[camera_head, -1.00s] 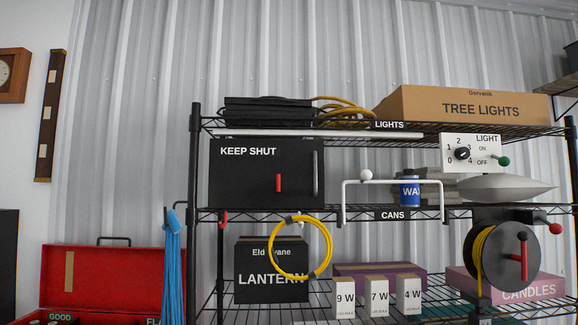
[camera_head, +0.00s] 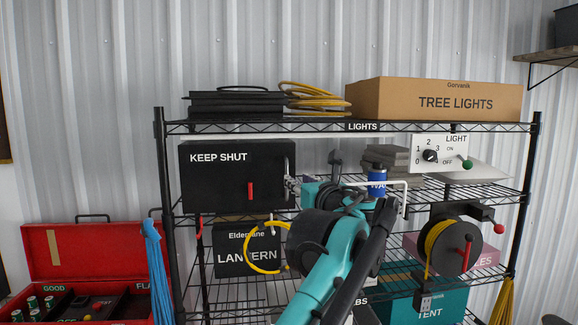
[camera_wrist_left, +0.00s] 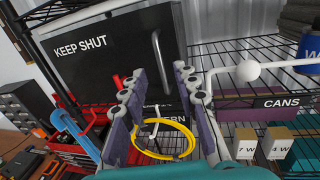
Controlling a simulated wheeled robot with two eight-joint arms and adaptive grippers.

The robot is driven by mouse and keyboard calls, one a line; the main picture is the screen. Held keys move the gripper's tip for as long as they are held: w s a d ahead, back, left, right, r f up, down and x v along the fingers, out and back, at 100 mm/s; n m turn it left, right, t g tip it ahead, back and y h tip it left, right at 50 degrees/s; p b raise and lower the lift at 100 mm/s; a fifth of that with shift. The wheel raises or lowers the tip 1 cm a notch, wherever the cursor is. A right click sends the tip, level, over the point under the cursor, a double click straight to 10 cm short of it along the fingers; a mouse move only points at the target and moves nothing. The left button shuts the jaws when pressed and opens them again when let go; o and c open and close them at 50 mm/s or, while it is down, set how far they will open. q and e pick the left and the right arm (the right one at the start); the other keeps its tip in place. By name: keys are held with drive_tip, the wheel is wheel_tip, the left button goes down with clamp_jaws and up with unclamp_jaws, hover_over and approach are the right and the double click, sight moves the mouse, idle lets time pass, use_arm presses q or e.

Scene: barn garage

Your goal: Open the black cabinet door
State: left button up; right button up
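The black cabinet (camera_head: 222,182), marked KEEP SHUT, stands on the upper part of the wire shelf with its door closed. My left gripper (camera_head: 291,186) is at the cabinet's right edge. In the left wrist view its fingers (camera_wrist_left: 156,80) are spread apart, with the handle ahead between them; I cannot tell whether they touch it. My right gripper is not in view.
A white bar with a ball end (camera_wrist_left: 248,70) and a blue can (camera_head: 377,182) are close right of my arm. A yellow cable loop (camera_head: 252,262) hangs below the cabinet before the LANTERN box (camera_head: 231,262). An open red toolbox (camera_head: 100,250) stands at lower left.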

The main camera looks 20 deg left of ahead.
use_arm(q)
drive_tip(key=p+x, duration=0.1)
drive_tip(key=x, duration=0.6)
drive_tip(key=shift+a, duration=0.15)
drive_tip(key=shift+f, duration=0.1)
drive_tip(key=shift+w, duration=0.1)
clamp_jaws()
